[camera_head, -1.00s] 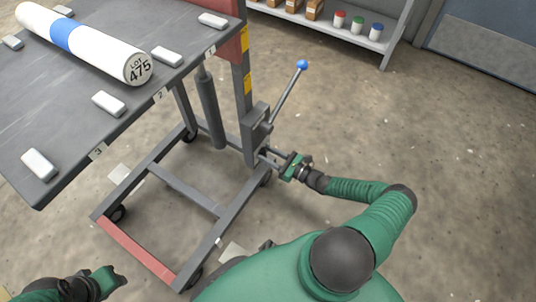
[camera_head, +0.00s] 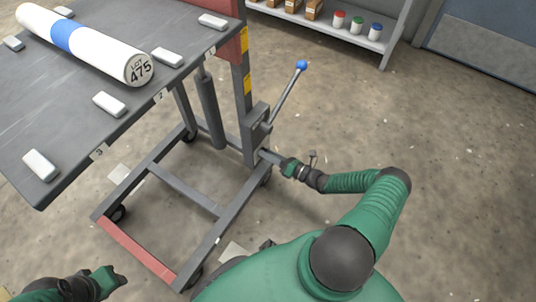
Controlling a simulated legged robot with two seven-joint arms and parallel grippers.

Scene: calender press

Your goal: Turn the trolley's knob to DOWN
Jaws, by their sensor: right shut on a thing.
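The trolley (camera_head: 188,222) has a grey frame on castors, a lift cylinder and a dark table top. A lever with a blue ball end (camera_head: 302,64) rises from a box on the trolley's post. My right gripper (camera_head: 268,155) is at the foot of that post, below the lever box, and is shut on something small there. I take this to be the knob, which is hidden by the gripper; its DOWN mark cannot be read. My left gripper (camera_head: 113,281) is at the bottom left, away from the trolley's controls; its fingers are not clear.
A white roll marked LOT 475 (camera_head: 92,46) with a blue band lies on the table top (camera_head: 65,122) among several white blocks. A shelf (camera_head: 335,30) with boxes and coloured jars stands at the back. The floor right of the trolley is clear.

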